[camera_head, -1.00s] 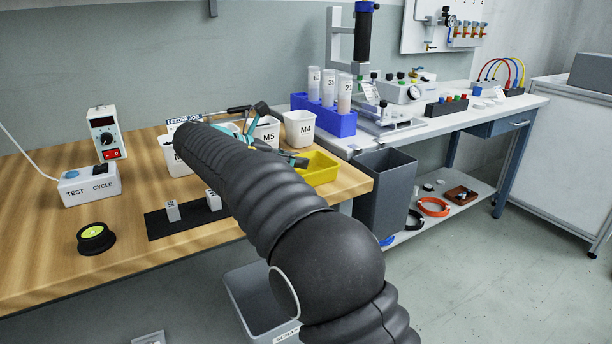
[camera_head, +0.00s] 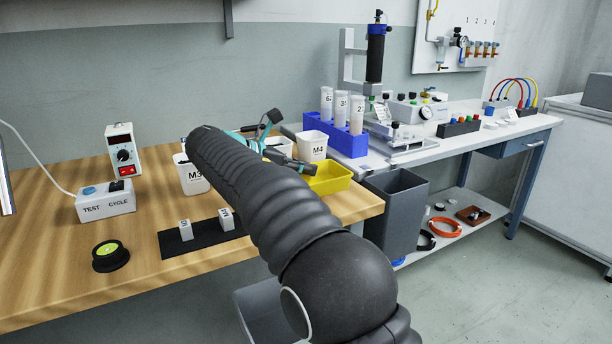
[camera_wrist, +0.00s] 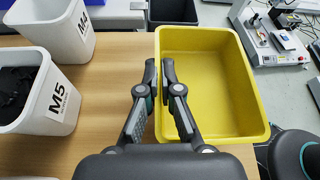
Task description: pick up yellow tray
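The yellow tray (camera_head: 332,181) is at the right end of the wooden bench, beside the M4 bin. It looks empty in the wrist view (camera_wrist: 215,85). My gripper (camera_wrist: 160,68) has one finger on each side of the tray's left wall, near the middle of that side. The fingers are close together, with the wall pinched between them. In the head view my arm hides part of the tray's left side, and the fingers are hard to see. Whether the tray's underside is clear of the bench cannot be told.
The white M4 bin (camera_head: 313,147) and M5 bin (camera_wrist: 62,105) stand left of the tray. A blue rack with tubes (camera_head: 346,141) is behind it. A grey waste bin (camera_head: 398,210) stands beyond the bench's right edge. A dark mat (camera_head: 203,234) lies in front.

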